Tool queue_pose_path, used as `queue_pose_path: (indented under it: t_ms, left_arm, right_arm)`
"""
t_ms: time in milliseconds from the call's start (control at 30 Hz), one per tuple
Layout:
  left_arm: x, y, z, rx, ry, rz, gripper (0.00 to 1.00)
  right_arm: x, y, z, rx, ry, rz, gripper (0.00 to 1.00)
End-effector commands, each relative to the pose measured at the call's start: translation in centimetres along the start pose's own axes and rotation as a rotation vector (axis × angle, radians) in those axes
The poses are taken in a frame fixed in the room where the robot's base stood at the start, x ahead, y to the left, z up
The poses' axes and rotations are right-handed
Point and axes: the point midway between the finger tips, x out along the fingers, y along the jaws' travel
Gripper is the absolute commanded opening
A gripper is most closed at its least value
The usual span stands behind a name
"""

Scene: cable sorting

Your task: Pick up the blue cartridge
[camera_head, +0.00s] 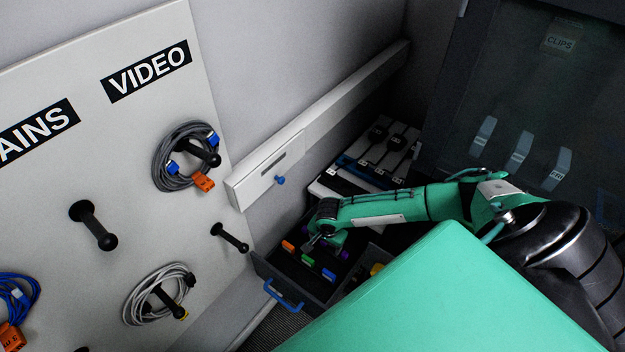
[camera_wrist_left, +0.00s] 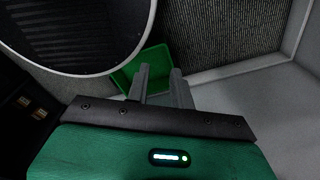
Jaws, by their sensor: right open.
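The blue cartridge (camera_head: 328,274) lies in an open dark drawer (camera_head: 262,268), at the near right end of a row with a green cartridge (camera_head: 308,261) and an orange one (camera_head: 288,246). My right gripper (camera_head: 314,243) reaches in from the right and hangs over the drawer, behind the row. It is open, and its fingers are small and dark, apart from the blue cartridge. My left gripper (camera_wrist_left: 160,76) shows only in the left wrist view, with its two grey fingers apart and nothing visible between them.
The drawer has a blue handle (camera_head: 283,297). A pegboard panel (camera_head: 150,110) with coiled cables on pegs stands at the left. A dark glass cabinet (camera_head: 530,110) stands at the back right. In the left wrist view a green bin (camera_wrist_left: 154,60) sits beyond the fingers.

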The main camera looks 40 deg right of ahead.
Motion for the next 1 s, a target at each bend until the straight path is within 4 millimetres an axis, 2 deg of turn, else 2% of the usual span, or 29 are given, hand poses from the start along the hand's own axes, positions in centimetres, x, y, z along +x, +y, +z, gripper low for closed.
queue_pose_path:
  t_ms: [33,100,200,333,633,867,1000]
  left_arm:
    - [-0.4,0.3,-0.1,-0.001,0.0,0.003,0.23]
    - [-0.5,1.0,-0.2,-0.003,0.002,0.011,0.23]
    - [-0.6,2.3,-0.5,-0.005,0.005,0.024,0.23]
    - [-0.6,3.0,-0.6,-0.002,0.006,0.033,0.23]
    - [-0.4,2.2,-0.4,0.0,0.004,0.024,0.23]
    - [-0.3,1.9,-0.4,-0.002,0.004,0.02,0.23]
    - [0.6,1.9,-0.3,-0.003,0.004,0.019,0.23]
  right_arm:
    - [-0.2,1.8,1.0,0.037,-0.031,0.037,0.73]
    - [-0.1,3.5,2.1,0.08,-0.063,0.074,0.73]
    - [0.2,4.7,3.0,0.112,-0.087,0.102,0.73]
    - [1.9,5.1,3.3,0.122,-0.091,0.11,0.73]
    - [7.0,5.4,3.8,0.119,-0.09,0.105,0.73]
    - [8.5,5.5,3.9,0.119,-0.09,0.104,0.73]
    - [9.3,5.6,3.9,0.117,-0.089,0.103,0.73]
